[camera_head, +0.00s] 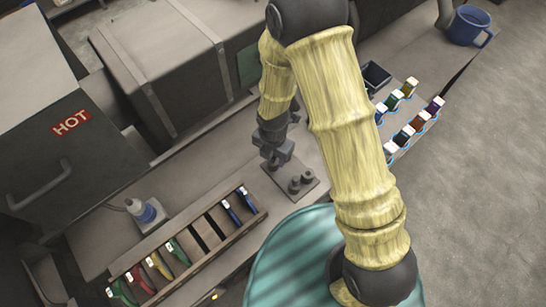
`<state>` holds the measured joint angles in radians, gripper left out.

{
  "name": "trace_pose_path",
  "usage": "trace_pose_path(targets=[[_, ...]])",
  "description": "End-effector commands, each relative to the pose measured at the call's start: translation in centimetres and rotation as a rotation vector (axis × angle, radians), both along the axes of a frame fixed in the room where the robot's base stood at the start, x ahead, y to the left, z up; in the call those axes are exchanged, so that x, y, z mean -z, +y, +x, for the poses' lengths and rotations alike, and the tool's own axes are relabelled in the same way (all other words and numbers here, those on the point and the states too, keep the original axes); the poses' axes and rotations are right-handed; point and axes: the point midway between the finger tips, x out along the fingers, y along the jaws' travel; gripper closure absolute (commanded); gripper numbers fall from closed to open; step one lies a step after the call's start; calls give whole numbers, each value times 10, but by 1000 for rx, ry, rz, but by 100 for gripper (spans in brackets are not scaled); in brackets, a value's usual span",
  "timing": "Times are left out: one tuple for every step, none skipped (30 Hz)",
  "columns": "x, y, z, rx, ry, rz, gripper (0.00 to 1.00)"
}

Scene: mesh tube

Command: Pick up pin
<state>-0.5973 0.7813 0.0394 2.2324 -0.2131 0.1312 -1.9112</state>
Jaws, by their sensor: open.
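Several short dark grey pegs (300,183) stand on a small flat metal plate (313,187) on the bench; they look like the pins, but they are small and hard to tell apart. My gripper (275,163) points down above the left part of this plate, up and left of the pegs in the picture. Its jaws are open, and nothing clearly shows between them. Whether a peg stands right under the fingertips is hidden by the gripper.
A wooden tray (259,214) with colored-handled tools lies below left. A dark box marked HOT (60,160) is at left.

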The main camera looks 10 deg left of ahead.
Motion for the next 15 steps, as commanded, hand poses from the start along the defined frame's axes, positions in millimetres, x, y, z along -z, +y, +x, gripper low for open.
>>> trace_pose_path(targets=[[0, 0, 0, 0, 0, 0, 55], [0, 0, 0, 0, 0, 0, 55], [0, 0, 0, 0, 0, 0, 55], [0, 0, 0, 0, 0, 0, 55], [0, 0, 0, 0, 0, 0, 55], [0, 0, 0, 0, 0, 0, 55], [0, 0, 0, -1, 0, 0, 55], [0, 0, 0, -1, 0, 0, 61], [0, 0, 0, -1, 0, 0, 68], [0, 0, 0, -1, 0, 0, 74], [0, 0, 0, -1, 0, 0, 80], [0, 0, 0, -1, 0, 0, 88], [0, 0, 0, -1, 0, 0, 94], [0, 0, 0, -2, 0, 0, 100], [0, 0, 0, -2, 0, 0, 100]])
